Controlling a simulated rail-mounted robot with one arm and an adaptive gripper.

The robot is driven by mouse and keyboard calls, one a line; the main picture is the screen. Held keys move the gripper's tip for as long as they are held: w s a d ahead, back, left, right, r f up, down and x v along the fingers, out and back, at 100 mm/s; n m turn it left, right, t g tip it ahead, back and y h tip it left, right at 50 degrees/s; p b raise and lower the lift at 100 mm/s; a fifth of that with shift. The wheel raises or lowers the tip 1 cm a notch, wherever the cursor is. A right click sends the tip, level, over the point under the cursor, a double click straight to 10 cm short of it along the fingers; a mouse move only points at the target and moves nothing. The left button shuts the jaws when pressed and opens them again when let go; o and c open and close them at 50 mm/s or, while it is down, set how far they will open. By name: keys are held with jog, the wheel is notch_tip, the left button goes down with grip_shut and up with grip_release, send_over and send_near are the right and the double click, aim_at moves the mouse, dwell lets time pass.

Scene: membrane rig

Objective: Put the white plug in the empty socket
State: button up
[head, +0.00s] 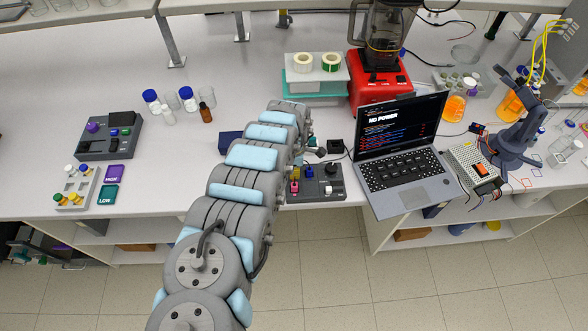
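A dark grey panel (325,190) lies on the bench left of the laptop. A pink block (294,187) and a blue block (308,173) stand on its left part, and a round dark knob on its right. Part of the panel's left side is hidden behind my arm. I cannot tell which socket is empty. My gripper (313,150) shows only partly, at the right side of my arm above the panel. Its fingers are too small and hidden to tell whether they hold anything.
The open laptop (408,180) reads "NO POWER". A small black box (335,146) sits behind the panel. A red blender (380,85) and teal box (315,88) stand behind. Bottles (188,98) and a grey device (110,135) are left, with free bench between.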

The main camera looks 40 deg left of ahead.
jog(key=shift+f, duration=0.2)
jog(key=o, duration=0.9)
jog(key=shift+r, duration=0.15)
jog(key=shift+w+r, duration=0.1)
jog(key=shift+r, duration=0.95)
notch_tip(320, 180, up, 10)
jog(key=shift+f, duration=0.15)
